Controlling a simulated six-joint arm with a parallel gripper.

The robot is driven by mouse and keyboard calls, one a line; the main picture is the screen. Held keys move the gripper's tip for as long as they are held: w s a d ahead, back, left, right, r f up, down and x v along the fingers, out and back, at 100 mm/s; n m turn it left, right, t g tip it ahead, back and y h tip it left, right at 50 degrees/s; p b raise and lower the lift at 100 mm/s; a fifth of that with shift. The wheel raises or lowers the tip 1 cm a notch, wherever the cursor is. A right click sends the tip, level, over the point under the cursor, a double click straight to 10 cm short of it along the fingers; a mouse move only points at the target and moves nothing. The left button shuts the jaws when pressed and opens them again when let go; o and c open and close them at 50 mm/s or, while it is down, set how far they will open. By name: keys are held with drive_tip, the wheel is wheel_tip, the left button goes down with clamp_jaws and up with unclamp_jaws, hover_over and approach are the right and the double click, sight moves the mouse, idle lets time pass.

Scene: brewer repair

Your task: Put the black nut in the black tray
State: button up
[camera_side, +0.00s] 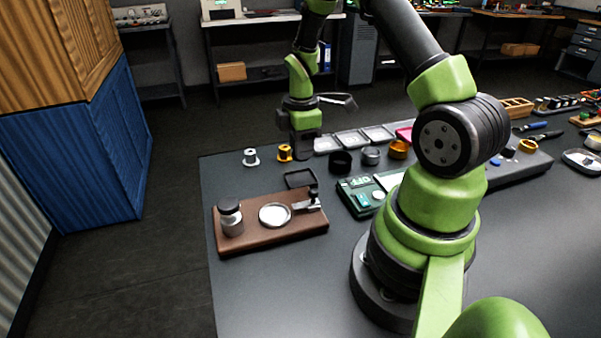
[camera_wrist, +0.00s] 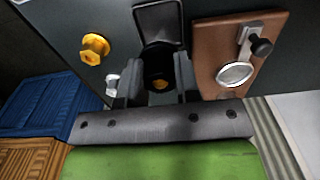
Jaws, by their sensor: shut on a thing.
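The black nut (camera_wrist: 157,60) is between the fingers of my gripper (camera_wrist: 159,82) in the wrist view, and the gripper is shut on it. In the side view my gripper (camera_side: 303,152) points down near the table's far edge. I cannot make out the nut there. The black tray (camera_side: 300,179) lies in front of the gripper, behind the brown board. In the wrist view the tray (camera_wrist: 181,38) shows just beyond the nut, partly hidden by it. I cannot tell the nut's exact height above the table.
A yellow nut (camera_side: 285,152) and a silver nut (camera_side: 250,157) stand left of the gripper. The brown board (camera_side: 262,243) holds a tamper and portafilter-like parts. A green scale (camera_side: 360,197) and several round cups lie to the right. Clear table lies left of the tray.

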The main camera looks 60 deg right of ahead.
sight(301, 180)
drive_tip(key=shift+f, duration=3.2)
drive_tip(key=o, duration=1)
drive_tip(key=shift+f, duration=0.1)
wheel_tip(301, 180, up, 12)
drive_tip(key=shift+a+r, duration=0.1)
drive_tip(key=shift+r, duration=0.05)
drive_tip(key=a+r+m+t, duration=0.2)
drive_tip(key=a+r+m, duration=0.2)
drive_tip(key=a+r, duration=0.45)
drive_tip(key=s+a+r+m+t, duration=0.1)
drive_tip(key=s+a+r+m, duration=0.2)
drive_tip(key=s, duration=0.1)
drive_tip(key=s+a+r+m+t+y, duration=0.1)
drive_tip(key=s+a+r+m+t, duration=0.1)
drive_tip(key=s+a+r+m, duration=0.1)
drive_tip(key=s+a+r+m+t+y, duration=0.1)
drive_tip(key=s+a+r+m+t, duration=0.1)
drive_tip(key=s+a+r+m, duration=0.1)
drive_tip(key=shift+s+a+r, duration=0.15)
drive_tip(key=shift+s+a, duration=0.15)
drive_tip(key=shift+s, duration=0.25)
drive_tip(key=shift+s+a+r, duration=0.1)
drive_tip(key=shift+s+a, duration=0.15)
drive_tip(key=shift+s, duration=0.3)
